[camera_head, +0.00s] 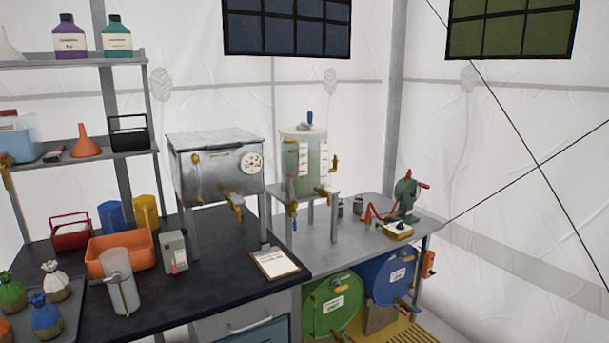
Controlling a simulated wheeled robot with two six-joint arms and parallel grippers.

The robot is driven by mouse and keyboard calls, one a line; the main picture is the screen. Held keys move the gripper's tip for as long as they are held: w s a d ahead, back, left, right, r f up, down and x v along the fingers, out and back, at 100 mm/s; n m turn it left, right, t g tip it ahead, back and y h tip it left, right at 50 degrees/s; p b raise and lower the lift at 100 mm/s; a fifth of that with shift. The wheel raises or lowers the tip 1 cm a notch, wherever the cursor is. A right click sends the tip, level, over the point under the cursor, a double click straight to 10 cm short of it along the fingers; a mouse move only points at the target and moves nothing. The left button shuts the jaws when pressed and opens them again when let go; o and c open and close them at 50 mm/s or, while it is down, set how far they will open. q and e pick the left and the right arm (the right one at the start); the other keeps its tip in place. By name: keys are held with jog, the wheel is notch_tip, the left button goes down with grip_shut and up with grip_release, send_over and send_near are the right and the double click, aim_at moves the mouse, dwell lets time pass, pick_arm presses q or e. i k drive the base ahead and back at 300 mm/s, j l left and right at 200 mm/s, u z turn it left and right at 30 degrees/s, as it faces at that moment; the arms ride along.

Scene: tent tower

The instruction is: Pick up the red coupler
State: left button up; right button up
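No part is clearly recognisable as the red coupler at this size. A small red piece (369,213) shows beside the green hand pump (405,195) on the grey metal table (350,225), and I cannot tell whether it is the coupler. Neither of my grippers is in view.
A dark bench (215,285) on the left holds an orange bin (120,262), a clear jug (120,290), a grey switch box (174,250), a clipboard (275,262) and a metal tank (218,165). A green drum (330,305) and blue drum (388,275) lie below the table.

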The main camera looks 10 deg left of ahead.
aim_at(368, 215)
jog(key=i+l+u, duration=0.2)
jog(key=u, duration=0.3)
jog(key=i+l+u, duration=0.25)
jog(key=u, duration=0.25)
